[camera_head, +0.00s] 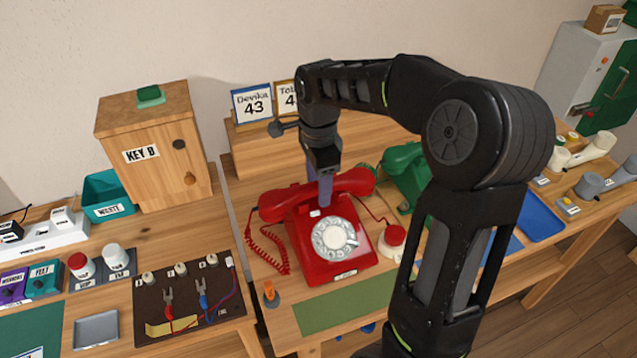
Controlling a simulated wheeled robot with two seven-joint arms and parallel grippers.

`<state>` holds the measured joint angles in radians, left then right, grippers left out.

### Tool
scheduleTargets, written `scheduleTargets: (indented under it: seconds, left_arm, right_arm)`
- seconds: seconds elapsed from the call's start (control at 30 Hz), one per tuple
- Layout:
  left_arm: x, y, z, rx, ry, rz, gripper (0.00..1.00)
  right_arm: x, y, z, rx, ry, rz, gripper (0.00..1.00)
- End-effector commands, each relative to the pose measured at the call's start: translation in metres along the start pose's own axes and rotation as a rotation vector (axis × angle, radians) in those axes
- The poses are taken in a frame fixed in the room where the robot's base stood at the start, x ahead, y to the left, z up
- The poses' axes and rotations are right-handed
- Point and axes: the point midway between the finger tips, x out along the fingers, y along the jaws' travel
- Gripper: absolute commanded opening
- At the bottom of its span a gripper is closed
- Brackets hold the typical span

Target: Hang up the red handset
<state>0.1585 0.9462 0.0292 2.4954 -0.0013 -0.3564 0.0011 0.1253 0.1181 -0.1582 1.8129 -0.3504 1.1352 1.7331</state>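The red handset (352,183) lies across the top of the red dial phone (318,264). From this angle I cannot tell whether it rests in the cradle or is just above it. Its coiled red cord (268,247) hangs at the phone's left. My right gripper (325,192) points down at the middle of the handset, with a bluish finger in front of it. The far finger is hidden, so I cannot tell whether the grip is closed. My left gripper is out of view.
A green phone (404,168) stands to the right, partly behind my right arm. A red button (394,237) is beside the red phone, and a green mat (345,302) lies in front. A wooden key box (155,150) stands at the left.

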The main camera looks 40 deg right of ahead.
Motion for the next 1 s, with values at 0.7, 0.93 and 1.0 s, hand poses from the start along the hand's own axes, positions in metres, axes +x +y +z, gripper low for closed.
scheduleTargets:
  seconds: [0.7, 0.93, 1.0]
  left_arm:
    - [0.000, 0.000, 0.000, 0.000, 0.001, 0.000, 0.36]
    - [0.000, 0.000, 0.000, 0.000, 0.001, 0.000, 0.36]
    - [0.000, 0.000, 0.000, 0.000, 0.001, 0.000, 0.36]
  right_arm:
    - [-0.059, -0.001, 0.000, 0.000, -0.001, -0.003, 0.54]
    - [-0.078, 0.000, 0.000, -0.001, 0.000, 0.000, 0.54]
    - [-0.078, 0.000, 0.000, -0.001, 0.000, 0.001, 0.54]
